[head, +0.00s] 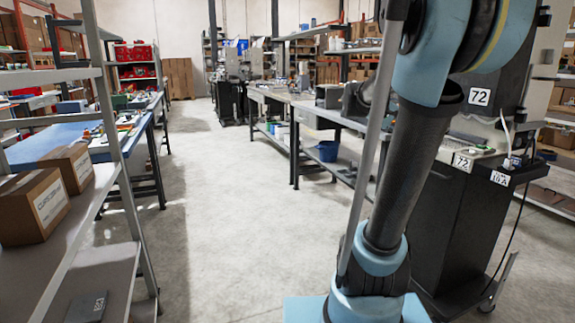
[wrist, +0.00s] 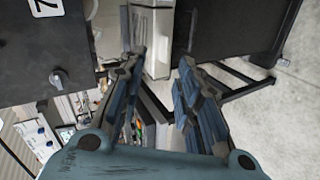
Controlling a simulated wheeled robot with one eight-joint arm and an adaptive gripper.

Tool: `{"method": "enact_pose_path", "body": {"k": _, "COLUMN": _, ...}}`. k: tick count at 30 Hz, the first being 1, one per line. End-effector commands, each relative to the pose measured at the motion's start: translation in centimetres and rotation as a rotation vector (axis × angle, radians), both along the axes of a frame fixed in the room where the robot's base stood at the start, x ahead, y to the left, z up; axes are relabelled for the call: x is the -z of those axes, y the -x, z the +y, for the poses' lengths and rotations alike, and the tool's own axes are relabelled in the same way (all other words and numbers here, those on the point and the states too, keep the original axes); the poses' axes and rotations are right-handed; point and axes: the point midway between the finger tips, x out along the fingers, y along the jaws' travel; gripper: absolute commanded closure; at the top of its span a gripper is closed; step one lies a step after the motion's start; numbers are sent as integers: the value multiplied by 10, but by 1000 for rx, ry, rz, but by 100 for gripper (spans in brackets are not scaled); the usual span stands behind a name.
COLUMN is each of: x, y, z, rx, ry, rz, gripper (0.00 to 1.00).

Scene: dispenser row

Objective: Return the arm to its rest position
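My arm rises at the right of the head view, with its dark tube link and light blue joints in front of the black machine. My gripper (wrist: 160,80) shows only in the wrist view. Its two dark fingers with blue pads stand apart, with no object between them. A light grey box-like part and dark frame parts show behind the fingers. The head view does not show my gripper.
A black machine cabinet (head: 465,215) labelled 72 stands close at the right. A shelf rack (head: 85,245) with cardboard boxes (head: 38,212) stands at the left. Workbenches (head: 325,115) line the aisle's right side. The concrete floor (head: 210,200) between is clear.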

Motion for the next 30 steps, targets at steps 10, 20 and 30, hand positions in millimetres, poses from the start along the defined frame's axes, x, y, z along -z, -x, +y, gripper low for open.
{"method": "enact_pose_path", "body": {"k": 10, "x": 109, "y": 106, "z": 71, "rx": 24, "ry": -392, "rz": 24, "gripper": 69}}
{"method": "enact_pose_path", "body": {"k": 20, "x": 206, "y": 195, "z": 156, "rx": 33, "ry": -765, "rz": 76, "gripper": 69}}
{"method": "enact_pose_path", "body": {"k": 30, "x": 262, "y": 252, "z": 221, "rx": 31, "ry": -1023, "rz": 126, "gripper": 69}}
